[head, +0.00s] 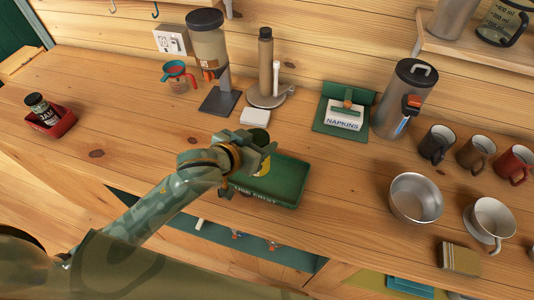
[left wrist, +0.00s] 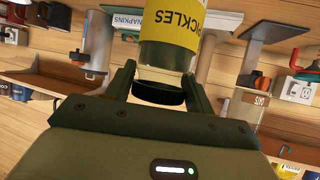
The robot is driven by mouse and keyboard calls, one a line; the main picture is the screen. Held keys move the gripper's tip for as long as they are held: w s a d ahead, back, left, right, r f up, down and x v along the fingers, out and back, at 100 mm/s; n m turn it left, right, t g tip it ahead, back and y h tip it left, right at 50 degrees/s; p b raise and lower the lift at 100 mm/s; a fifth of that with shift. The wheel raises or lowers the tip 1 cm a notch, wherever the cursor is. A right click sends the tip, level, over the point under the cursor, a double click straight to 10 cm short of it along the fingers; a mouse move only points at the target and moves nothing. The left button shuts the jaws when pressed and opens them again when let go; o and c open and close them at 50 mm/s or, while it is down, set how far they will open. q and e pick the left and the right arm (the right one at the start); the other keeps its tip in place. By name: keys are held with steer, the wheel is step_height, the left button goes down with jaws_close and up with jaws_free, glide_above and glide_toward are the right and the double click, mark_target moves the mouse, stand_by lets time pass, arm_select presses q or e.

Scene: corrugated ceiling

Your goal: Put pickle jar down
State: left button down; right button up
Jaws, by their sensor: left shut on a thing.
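My left gripper (head: 256,150) is over the back left part of a green tray (head: 291,184), whose front edge reads "USE FIRST". In the left wrist view my left gripper (left wrist: 160,90) is shut on the pickle jar (left wrist: 172,50), its fingers on either side of the black lid end. The jar has a yellow "PICKLES" label. In the head view the gripper mostly hides the jar, and I cannot tell whether the jar touches the tray. My right gripper is not in view.
A napkin holder (head: 343,115) stands at the back right, and a steel bowl (head: 416,198) to the right. A red bin (head: 52,121) holds a jar at far left. The counter left of the tray is clear.

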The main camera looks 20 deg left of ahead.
arm_select(q)
steer(key=w+f, duration=0.1)
steer(key=w+d+f+b, duration=0.1)
steer(key=f, duration=0.1)
steer(key=shift+w+f, duration=0.1)
steer(key=shift+w, duration=0.05)
step_height(320, 180, down, 3)
steer(key=shift+r+b, duration=0.15)
steer(key=shift+b, duration=0.3)
steer(key=shift+f, duration=0.2)
steer(key=shift+f, duration=0.15)
steer(key=c, duration=0.6)
jaws_free()
steer(key=shift+o, duration=0.2)
